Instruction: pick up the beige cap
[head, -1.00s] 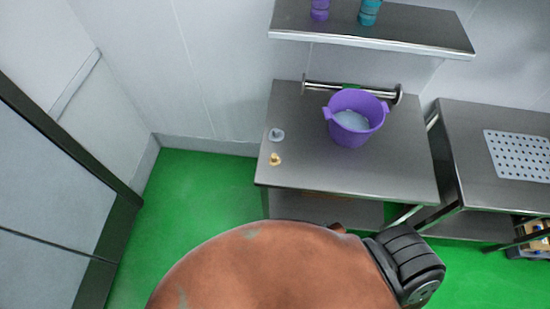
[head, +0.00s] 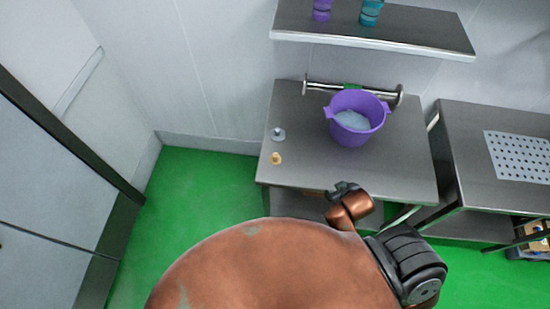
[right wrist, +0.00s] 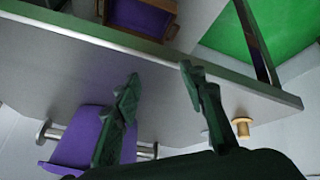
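The beige cap (head: 277,158) sits on the left part of the steel table (head: 310,165), near its left edge. It also shows in the right wrist view (right wrist: 243,128), just right of one of my fingers. My right gripper (head: 346,188) is at the table's front edge, to the right of and nearer than the cap. In the right wrist view the two fingers (right wrist: 160,78) are spread apart with nothing between them. My left gripper is not in view.
A grey cap (head: 278,134) lies just behind the beige cap. A purple bucket (head: 355,105) with pale contents stands at the table's back right. A shelf (head: 390,35) with purple and teal items hangs above. A second steel table (head: 470,150) stands to the right.

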